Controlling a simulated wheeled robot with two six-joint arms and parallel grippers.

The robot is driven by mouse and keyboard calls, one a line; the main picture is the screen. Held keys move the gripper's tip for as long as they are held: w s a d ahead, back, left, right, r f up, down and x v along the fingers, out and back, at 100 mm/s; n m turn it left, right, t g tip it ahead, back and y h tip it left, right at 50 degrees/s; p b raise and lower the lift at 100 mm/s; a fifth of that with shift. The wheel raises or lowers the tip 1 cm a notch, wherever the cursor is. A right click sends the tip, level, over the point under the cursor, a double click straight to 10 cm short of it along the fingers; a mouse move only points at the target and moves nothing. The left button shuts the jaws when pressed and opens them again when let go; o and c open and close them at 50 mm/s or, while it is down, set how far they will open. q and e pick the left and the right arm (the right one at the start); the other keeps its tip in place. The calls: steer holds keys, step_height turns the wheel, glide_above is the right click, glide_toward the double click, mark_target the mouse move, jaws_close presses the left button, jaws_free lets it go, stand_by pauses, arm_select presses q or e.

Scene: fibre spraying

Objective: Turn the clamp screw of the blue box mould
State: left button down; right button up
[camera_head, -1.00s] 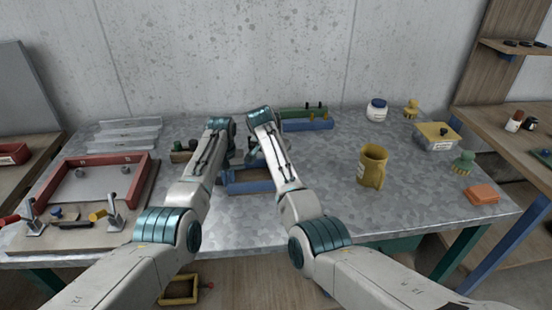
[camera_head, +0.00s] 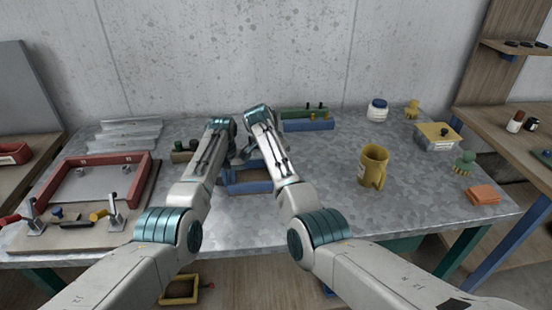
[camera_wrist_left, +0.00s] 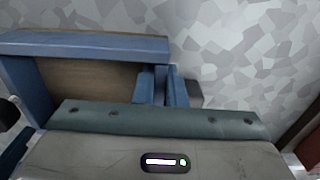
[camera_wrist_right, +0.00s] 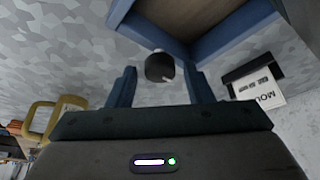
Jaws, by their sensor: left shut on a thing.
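The blue box mould (camera_head: 250,187) lies on the metal table in front of me, partly hidden by both arms. In the left wrist view its blue wall (camera_wrist_left: 85,44) and brown inside (camera_wrist_left: 90,88) show. My left gripper (camera_wrist_left: 160,85) is shut on a blue wall of the mould. The clamp screw's dark round knob (camera_wrist_right: 160,67) shows in the right wrist view, close to the mould's corner. My right gripper (camera_wrist_right: 160,88) is open, one blue finger to each side of the knob, with gaps between. Its fingertips are hard to make out in the head view.
A green and blue mould (camera_head: 308,119) stands behind my right arm. A red frame (camera_head: 103,160) on a board lies at the left. A yellow jug (camera_head: 373,166) and an orange cloth (camera_head: 482,196) stand or lie at the right. The table between mould and jug is clear.

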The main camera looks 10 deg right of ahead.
step_height(320, 180, up, 10)
stand_by(0.7)
stand_by(0.4)
arm_select(q)
steer(key=c, duration=1.4)
jaws_free()
step_height(320, 180, up, 12)
